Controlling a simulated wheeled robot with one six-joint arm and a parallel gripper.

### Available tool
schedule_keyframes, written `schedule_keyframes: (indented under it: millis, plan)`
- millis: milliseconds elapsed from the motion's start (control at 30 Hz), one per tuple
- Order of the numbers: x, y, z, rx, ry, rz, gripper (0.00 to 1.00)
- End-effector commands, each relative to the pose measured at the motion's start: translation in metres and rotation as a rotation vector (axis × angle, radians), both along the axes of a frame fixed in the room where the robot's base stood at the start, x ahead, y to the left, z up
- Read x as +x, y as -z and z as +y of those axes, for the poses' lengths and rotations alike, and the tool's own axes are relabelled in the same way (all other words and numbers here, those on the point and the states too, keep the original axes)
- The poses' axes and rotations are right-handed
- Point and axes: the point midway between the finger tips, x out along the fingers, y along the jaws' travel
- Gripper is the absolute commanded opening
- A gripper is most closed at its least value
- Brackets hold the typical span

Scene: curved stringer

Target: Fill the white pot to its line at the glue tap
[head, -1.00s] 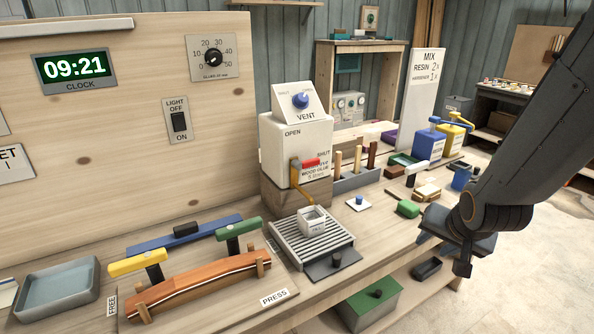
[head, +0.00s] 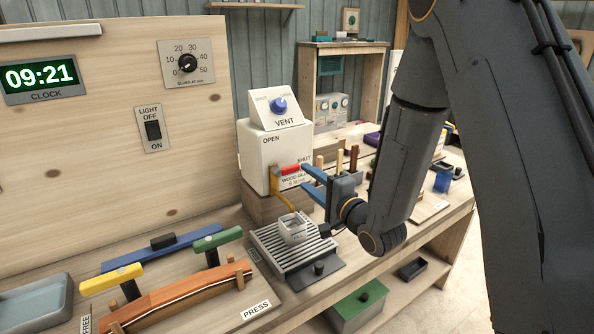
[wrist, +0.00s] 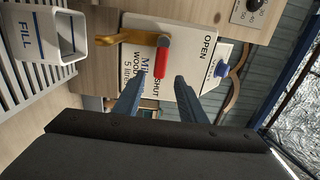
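The white pot (head: 293,227), marked FILL, stands upright on the slatted drip tray below the glue tap's curved amber spout (head: 286,193). The wrist view also shows the pot (wrist: 38,35) with a blue line on its side; I cannot tell how much glue is inside. The tap's red lever (head: 289,170) points right, towards SHUT, on the white glue tank (head: 262,155). My gripper (head: 303,178) is open, its two blue fingers facing the lever. In the wrist view the red lever (wrist: 161,61) lies just beyond the gap between my fingertips (wrist: 159,78), apparently not gripped.
The drip tray (head: 270,243) has a dark plate with a knob at its front. A press with a clamped curved wooden strip (head: 185,292) stands at front left. A rack of wooden-handled tools (head: 340,160) is behind my gripper.

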Motion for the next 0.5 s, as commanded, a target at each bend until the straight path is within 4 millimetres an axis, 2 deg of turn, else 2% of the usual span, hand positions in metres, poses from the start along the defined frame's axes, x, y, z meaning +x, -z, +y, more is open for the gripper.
schedule_keyframes:
  millis: [33,200,500]
  plan:
    - [0.005,-0.001,0.008,-0.001,-0.006,-0.001,0.38]
    - [0.026,-0.001,0.025,-0.003,-0.008,0.001,0.38]
    - [0.046,0.0,0.034,-0.003,-0.002,0.001,0.38]
